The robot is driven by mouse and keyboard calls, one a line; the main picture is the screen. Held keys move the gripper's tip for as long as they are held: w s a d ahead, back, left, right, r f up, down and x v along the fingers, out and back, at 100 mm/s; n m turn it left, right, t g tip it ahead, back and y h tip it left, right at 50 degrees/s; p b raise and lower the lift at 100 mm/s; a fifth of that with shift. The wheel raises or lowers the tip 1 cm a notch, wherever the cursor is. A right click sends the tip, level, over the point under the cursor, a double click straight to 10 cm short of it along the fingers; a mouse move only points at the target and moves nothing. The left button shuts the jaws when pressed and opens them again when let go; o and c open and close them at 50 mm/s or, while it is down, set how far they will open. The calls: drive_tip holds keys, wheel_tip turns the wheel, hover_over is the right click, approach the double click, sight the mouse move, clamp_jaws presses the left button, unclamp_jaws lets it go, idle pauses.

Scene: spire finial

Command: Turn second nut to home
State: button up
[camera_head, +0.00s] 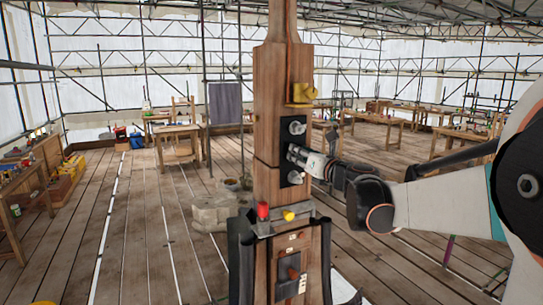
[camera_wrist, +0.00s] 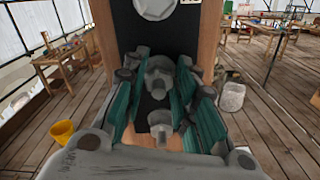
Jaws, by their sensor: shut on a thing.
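A black plate (camera_head: 284,139) is fixed to the wooden post (camera_head: 266,100) and carries grey nuts in a vertical row. The top nut (camera_head: 297,127) is clear of my gripper and also shows at the top of the wrist view (camera_wrist: 155,8). My gripper (camera_head: 296,154) reaches in from the right and is shut on the second nut, the middle one. In the wrist view the teal-padded fingers stand on both sides of that second nut (camera_wrist: 160,76). The lower nut (camera_head: 295,178) sits just below my gripper. The fingers hide much of the second nut in the head view.
A yellow bracket (camera_head: 303,95) sits above the plate. Below it are a red knob (camera_head: 263,211), a yellow knob (camera_head: 289,215) and a lower panel with a handle (camera_head: 289,268). Workbenches stand well behind. The plank floor left of the post is mostly clear.

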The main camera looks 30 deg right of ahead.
drive_tip(key=shift+f+m, duration=0.1)
drive_tip(key=shift+m, duration=0.5)
drive_tip(key=o, duration=1.1)
drive_tip(key=shift+c, duration=0.2)
